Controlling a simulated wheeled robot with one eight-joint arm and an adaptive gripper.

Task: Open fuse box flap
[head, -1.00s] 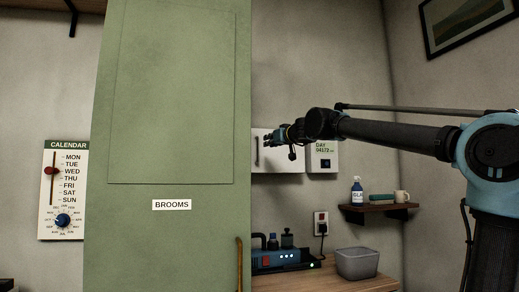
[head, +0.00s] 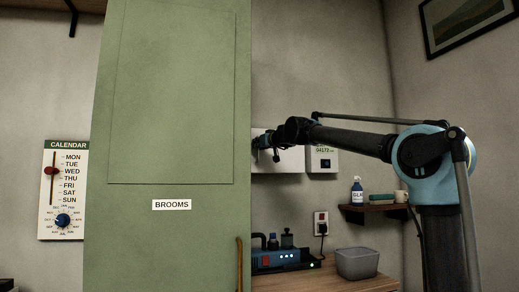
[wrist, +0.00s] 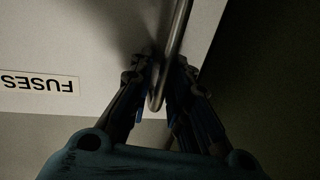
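The fuse box is a white box on the wall, partly behind the green cabinet; its flap (head: 290,160) looks flat against it in the head view. In the wrist view the white flap (wrist: 75,50) fills the upper left, with an upside-down "FUSES" label (wrist: 38,83). A slim metal bar handle (wrist: 182,22) runs down along its right side. My gripper (wrist: 165,68) has one finger on each side of the handle's lower end, drawn close together and apparently shut on it. In the head view my gripper (head: 264,146) covers the handle.
The tall green "BROOMS" cabinet (head: 172,235) stands close at left and hides part of the fuse box. Below are a bench with a grey bin (head: 357,263) and a blue device (head: 282,260). A small shelf (head: 375,214) holds a spray bottle and a mug.

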